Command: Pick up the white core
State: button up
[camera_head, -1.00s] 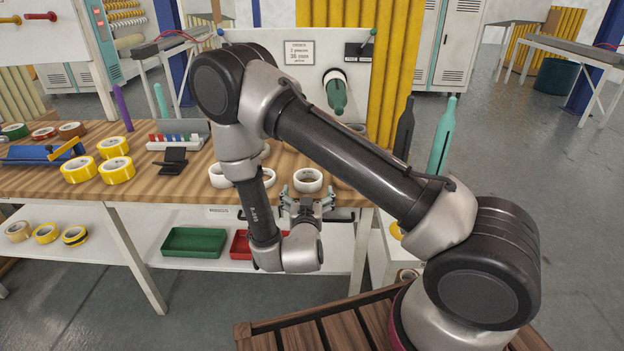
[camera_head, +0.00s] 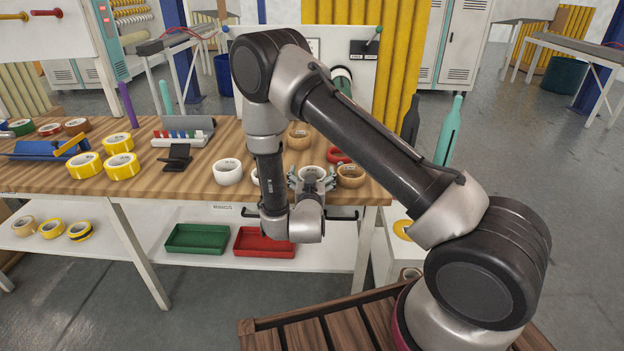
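A white core (camera_head: 312,170) stands near the front edge of the wooden bench. My gripper (camera_head: 312,182) is just in front of it, with its fingers spread to the left and right of the core's lower part. The fingers look open; I cannot tell whether they touch the core. The gripper hides the core's lower front. Another white core (camera_head: 228,172) stands further left on the bench, and a third (camera_head: 255,177) is partly hidden behind my arm.
A brown core (camera_head: 350,177) is close to the right, with a red ring (camera_head: 338,156) and another brown core (camera_head: 299,137) behind. Yellow rolls (camera_head: 121,167) and a black stand (camera_head: 176,160) are left. Green (camera_head: 197,238) and red trays (camera_head: 263,241) are on the lower shelf.

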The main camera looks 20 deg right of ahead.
jog(key=c, duration=0.6)
jog(key=shift+r, duration=0.15)
